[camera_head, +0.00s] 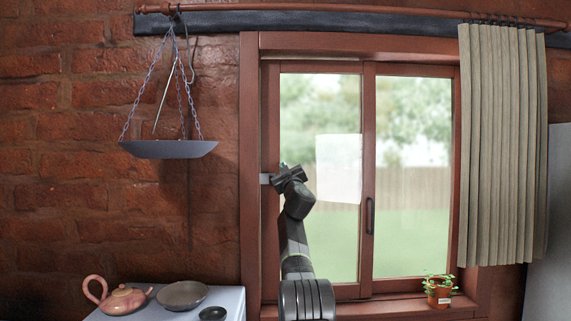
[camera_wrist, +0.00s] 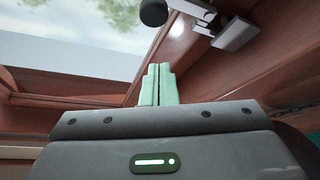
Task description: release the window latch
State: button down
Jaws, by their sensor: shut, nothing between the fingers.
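The window (camera_head: 320,215) has a red-brown frame and two glass panes. A small light grey metal piece, which looks like the latch (camera_head: 265,179), sits on the left side of its frame, just left of my gripper (camera_head: 290,180). In the wrist view the metal latch (camera_wrist: 236,34) is at the upper right on the brown frame, beyond and to the right of my fingertips (camera_wrist: 157,72). The two pale green fingers are together, with nothing between them, and appear apart from the latch. My gripper's dark body hides part of the frame in the head view.
A dark round knob (camera_wrist: 153,12) shows at the wrist view's top edge; what it belongs to is unclear. A hanging scale pan (camera_head: 168,149) is at left, above a teapot (camera_head: 122,300) and bowl (camera_head: 182,295). A curtain (camera_head: 500,150) and potted plant (camera_head: 439,291) are at right.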

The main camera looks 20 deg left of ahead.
jog(key=shift+w+d+f+b, duration=0.15)
jog(key=shift+w+d+f, duration=0.1)
jog(key=shift+f, duration=0.35)
jog(key=shift+w+d+f+b, duration=0.15)
jog(key=shift+d+f, duration=0.1)
jog(key=shift+f, duration=0.3)
jog(key=shift+w+d+f+b, duration=0.15)
jog(key=shift+w+d+f, duration=0.1)
jog(key=shift+f, duration=0.35)
jog(key=shift+d, duration=0.15)
